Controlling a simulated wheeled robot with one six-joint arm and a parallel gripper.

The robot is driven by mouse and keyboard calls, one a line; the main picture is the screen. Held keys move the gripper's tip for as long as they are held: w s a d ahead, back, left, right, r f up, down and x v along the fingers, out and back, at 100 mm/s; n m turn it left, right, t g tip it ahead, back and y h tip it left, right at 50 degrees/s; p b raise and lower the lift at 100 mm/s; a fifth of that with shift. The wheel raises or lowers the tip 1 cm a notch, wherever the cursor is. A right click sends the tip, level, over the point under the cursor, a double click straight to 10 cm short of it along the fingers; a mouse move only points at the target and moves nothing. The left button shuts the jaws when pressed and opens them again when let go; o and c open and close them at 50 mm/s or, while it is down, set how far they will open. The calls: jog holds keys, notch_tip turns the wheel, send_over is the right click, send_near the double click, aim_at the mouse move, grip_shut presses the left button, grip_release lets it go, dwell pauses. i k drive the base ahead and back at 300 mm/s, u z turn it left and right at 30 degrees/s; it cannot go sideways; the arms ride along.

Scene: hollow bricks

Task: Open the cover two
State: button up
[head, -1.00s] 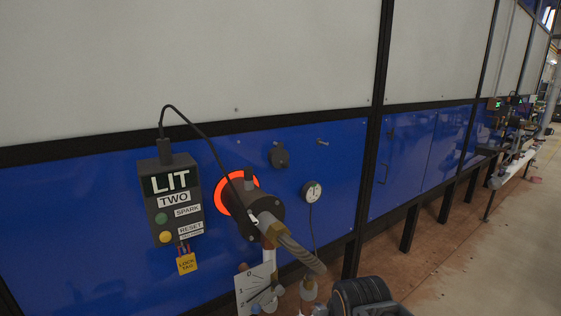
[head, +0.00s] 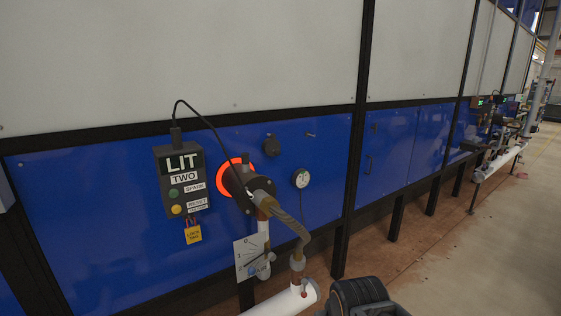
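A small dark round cover (head: 271,145) sits flat on the blue panel, up and right of the burner; it appears shut. I see no number on it. The dark burner (head: 238,184) with a glowing orange ring is labelled by the box beside it. That dark box (head: 181,180) reads "LIT" and "TWO", with a green and a yellow button. My gripper is not in view; only a dark rounded part of my arm shows at the bottom edge.
A peg (head: 310,134) and a round gauge (head: 301,179) are right of the cover. A hose (head: 290,226) runs from the burner to a white pipe (head: 290,300). A numbered plate (head: 250,257) hangs below. Open floor (head: 470,240) lies to the right.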

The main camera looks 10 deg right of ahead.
aim_at(272, 148)
jog(key=u, duration=0.05)
jog(key=k, duration=0.6)
jog(key=z, duration=0.8)
jog(key=i, duration=0.7)
jog(key=u, duration=0.5)
jog(key=i, duration=0.65)
jog(key=u, duration=0.75)
